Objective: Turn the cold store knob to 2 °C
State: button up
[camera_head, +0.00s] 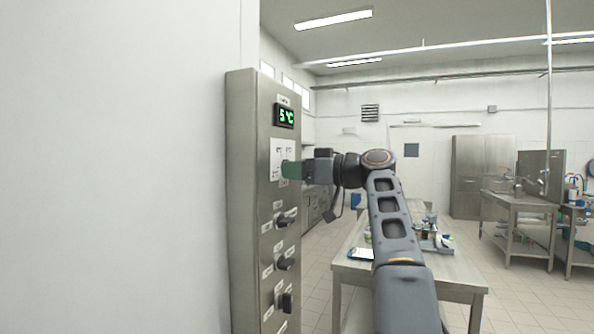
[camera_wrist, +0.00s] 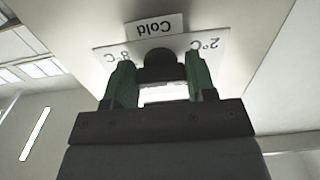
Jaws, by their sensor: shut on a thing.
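The cold store knob (camera_wrist: 159,66) is dark and round-looking in the wrist view, under an upside-down "Cold" label (camera_wrist: 154,27). A "2°C" mark (camera_wrist: 208,45) is to its right in the picture and an "8°C" mark (camera_wrist: 131,56) to its left. My gripper (camera_wrist: 160,78) has a green finger on each side of the knob and is shut on it. In the head view my gripper (camera_head: 291,170) reaches the panel, and its fingers hide the knob. The green display (camera_head: 285,116) above reads 5 °C.
The steel control panel (camera_head: 246,200) has several more dark knobs below, the nearest (camera_head: 286,217) under my gripper. A white wall (camera_head: 110,170) stands left of it. A steel table (camera_head: 440,268) with small items is behind my arm. Tiled floor (camera_head: 525,300) is clear at the right.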

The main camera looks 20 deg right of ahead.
jog(key=o, duration=0.9)
jog(key=shift+o, duration=0.2)
jog(key=v, duration=1.3)
jog(key=shift+s+d, duration=0.25)
jog(key=shift+s, duration=0.05)
